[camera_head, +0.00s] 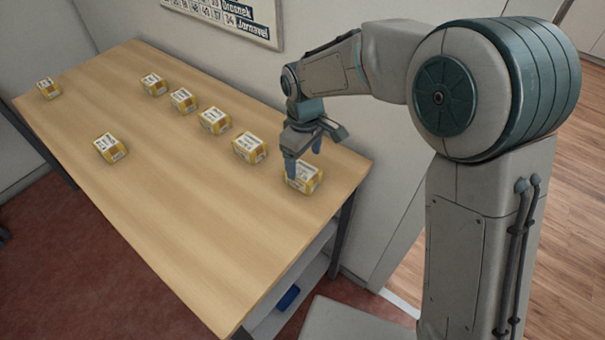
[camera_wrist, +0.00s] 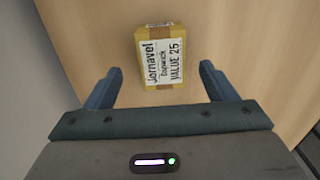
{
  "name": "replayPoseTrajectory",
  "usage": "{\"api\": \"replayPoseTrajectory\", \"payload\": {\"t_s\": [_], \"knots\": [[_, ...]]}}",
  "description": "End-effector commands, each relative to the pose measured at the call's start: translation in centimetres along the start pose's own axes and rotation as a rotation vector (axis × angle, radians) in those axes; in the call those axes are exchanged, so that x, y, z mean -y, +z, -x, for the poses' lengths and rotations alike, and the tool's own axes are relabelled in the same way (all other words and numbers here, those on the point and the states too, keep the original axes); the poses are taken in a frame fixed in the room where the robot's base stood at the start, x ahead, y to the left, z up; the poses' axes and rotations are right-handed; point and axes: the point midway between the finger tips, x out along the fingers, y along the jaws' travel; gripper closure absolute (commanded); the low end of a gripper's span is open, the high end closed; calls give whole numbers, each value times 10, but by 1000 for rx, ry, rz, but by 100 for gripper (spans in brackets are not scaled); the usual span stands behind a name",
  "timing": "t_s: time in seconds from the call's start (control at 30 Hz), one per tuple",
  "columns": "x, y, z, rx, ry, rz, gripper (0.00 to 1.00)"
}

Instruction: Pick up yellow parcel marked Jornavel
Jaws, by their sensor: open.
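The yellow parcel marked Jornavel (camera_wrist: 162,57) lies on the counter, its white label reading "Jornavel", "Dopwick" and "VALUE 25" in the wrist view. In the head view, a yellow parcel (camera_head: 306,179) with a white label sits under my gripper near the counter's right end; its print is too small to read there. My gripper (camera_head: 303,160) is open and empty above this parcel. In the wrist view, the two blue fingers of my gripper (camera_wrist: 159,80) are apart, with the parcel centred between and slightly beyond their tips.
Several similar yellow parcels stand on the wooden counter (camera_head: 190,215): the nearest (camera_head: 249,147) is just left of my gripper, another (camera_head: 110,148) lies toward the front. The wall runs close behind the counter. The front middle of the counter is clear.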

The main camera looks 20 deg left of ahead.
Motion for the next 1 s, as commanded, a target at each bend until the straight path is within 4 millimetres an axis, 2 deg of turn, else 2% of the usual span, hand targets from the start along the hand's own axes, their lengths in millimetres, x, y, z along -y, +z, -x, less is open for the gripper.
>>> {"api": "replayPoseTrajectory", "payload": {"t_s": [0.13, 0.4, 0.67, 0.7, 0.87, 0.9, 1.0], "knots": [[2, 0, -12, 3, -2, 1, 22], [3, -2, -49, 2, -1, 0, 22], [2, -3, -54, 0, 1, 0, 22], [2, -3, -54, 0, 1, 0, 25], [2, -3, -53, 0, 1, 0, 69], [2, -3, -53, 0, 0, 0, 74], [2, -3, -53, -1, 1, 0, 74]]}}
